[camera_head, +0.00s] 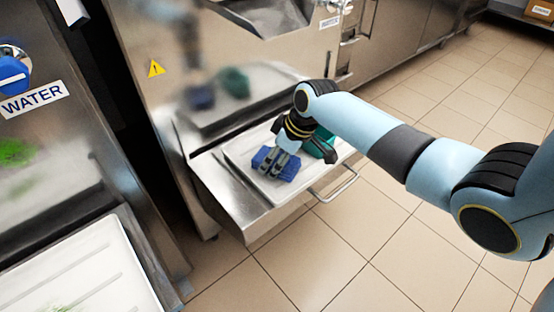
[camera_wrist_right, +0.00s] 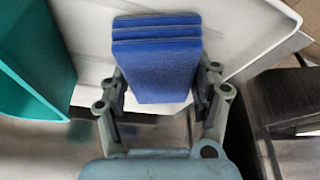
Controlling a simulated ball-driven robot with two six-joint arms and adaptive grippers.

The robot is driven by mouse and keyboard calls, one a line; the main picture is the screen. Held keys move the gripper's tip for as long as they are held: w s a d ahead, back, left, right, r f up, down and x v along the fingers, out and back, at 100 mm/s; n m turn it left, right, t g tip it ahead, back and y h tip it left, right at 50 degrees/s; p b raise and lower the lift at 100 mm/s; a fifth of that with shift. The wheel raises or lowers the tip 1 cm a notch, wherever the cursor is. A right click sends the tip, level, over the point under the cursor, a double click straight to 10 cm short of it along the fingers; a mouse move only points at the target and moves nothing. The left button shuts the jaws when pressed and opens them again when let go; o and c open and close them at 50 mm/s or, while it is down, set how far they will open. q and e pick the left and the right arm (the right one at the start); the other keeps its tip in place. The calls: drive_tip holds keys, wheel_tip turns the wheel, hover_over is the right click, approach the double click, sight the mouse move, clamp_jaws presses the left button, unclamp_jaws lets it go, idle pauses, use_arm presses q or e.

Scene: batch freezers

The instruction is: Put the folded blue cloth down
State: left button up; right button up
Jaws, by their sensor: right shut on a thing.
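The folded blue cloth (camera_head: 275,164) is at my right gripper, over the white tray (camera_head: 239,161) on the steel machine's front shelf. In the right wrist view the cloth (camera_wrist_right: 156,60) shows as a stack of blue layers between the two fingers. My right gripper (camera_wrist_right: 160,95) is shut on it; the gripper also shows in the head view (camera_head: 277,165). I cannot tell whether the cloth touches the tray. My left gripper is not in view.
A teal container (camera_head: 320,146) stands on the tray right beside the gripper; its wall (camera_wrist_right: 35,55) fills the left of the wrist view. A handle (camera_head: 336,188) sticks out in front. Another white tray (camera_head: 85,270) lies at lower left, below a WATER label (camera_head: 33,99).

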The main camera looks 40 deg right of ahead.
drive_tip(key=shift+f, duration=0.15)
drive_tip(key=o, duration=1.1)
drive_tip(key=shift+o, duration=0.2)
drive_tip(key=shift+r, duration=0.3)
drive_tip(key=p+v, duration=0.4)
drive_tip(key=v, duration=0.7)
drive_tip(key=shift+s+r, duration=0.2)
drive_tip(key=shift+r, duration=0.1)
